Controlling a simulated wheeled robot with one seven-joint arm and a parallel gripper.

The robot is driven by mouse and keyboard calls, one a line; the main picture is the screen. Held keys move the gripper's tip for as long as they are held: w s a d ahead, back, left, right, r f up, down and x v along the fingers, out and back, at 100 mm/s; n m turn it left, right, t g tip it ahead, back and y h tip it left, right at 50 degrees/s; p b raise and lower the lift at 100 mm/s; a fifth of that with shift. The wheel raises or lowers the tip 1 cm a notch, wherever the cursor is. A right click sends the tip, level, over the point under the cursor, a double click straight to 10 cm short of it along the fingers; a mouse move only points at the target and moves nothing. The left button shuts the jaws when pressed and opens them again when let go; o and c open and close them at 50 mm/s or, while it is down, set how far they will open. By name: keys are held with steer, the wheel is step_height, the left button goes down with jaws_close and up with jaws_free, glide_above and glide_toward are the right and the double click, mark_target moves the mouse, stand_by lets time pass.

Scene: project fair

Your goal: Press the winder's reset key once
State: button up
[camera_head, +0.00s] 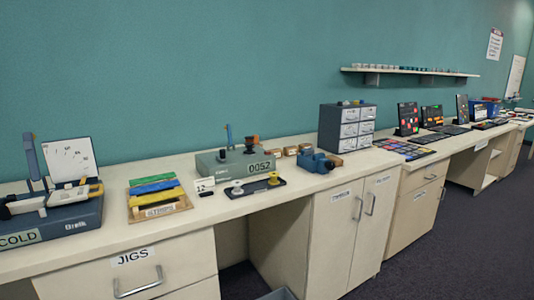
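A grey-green machine that looks like the winder (208,166) stands on the counter near the picture's middle, against the teal wall. Its front carries a number panel (261,166) that seems to read 0052. Upright parts and a dark and orange piece (252,142) sit on its top. The reset key is too small to tell apart from these parts. A dark tray (268,189) with a white and a yellow spool-like piece lies in front of it. My gripper is not in view.
The counter (160,235) runs from the left to the far right. A COLD-labelled blue device (75,222) and a board with coloured strips (160,213) stand left. A blue vise-like tool (316,162) and a drawer cabinet (328,128) stand right. Dark floor (440,250) is open at right.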

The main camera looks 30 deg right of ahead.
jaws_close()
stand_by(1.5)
